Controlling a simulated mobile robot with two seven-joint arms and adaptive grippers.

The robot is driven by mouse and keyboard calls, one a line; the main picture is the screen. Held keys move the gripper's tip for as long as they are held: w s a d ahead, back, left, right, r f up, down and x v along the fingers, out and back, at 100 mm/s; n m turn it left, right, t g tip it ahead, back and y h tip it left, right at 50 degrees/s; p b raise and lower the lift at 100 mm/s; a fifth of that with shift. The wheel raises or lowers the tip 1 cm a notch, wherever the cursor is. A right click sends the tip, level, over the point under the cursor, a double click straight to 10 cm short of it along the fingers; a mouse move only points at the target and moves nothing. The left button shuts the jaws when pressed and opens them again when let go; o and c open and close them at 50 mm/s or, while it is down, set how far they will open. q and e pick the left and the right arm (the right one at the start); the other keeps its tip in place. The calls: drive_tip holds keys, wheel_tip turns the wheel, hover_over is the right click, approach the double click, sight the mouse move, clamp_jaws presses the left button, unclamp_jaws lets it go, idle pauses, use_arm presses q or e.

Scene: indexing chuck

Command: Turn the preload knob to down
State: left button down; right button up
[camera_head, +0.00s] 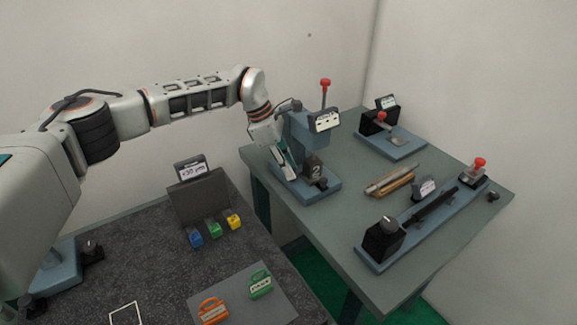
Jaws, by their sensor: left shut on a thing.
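A blue upright fixture (298,128) stands at the left part of the grey-green table. It has a red-topped lever (325,84), a white label (327,120) and a dark block marked 2 (314,167) low on it. My left gripper (289,172) reaches down at the fixture's left side, beside the dark block. It is shut on a small part there, which the fingers hide. I cannot make out a marked preload knob; a grey-topped knob (389,223) sits on a black box at the front of the long blue rail. My right gripper is not in view.
The long blue rail base (440,226) has a red-knobbed clamp (478,165) at its far end. Another blue base with a red knob (381,117) stands behind. Rods (392,181) lie mid-table. Coloured blocks (214,229) and padlock-like tags (260,284) are on the dark table.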

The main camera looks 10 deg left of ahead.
use_arm(q)
drive_tip(key=c, duration=2.1)
unclamp_jaws()
drive_tip(key=v, duration=1.2)
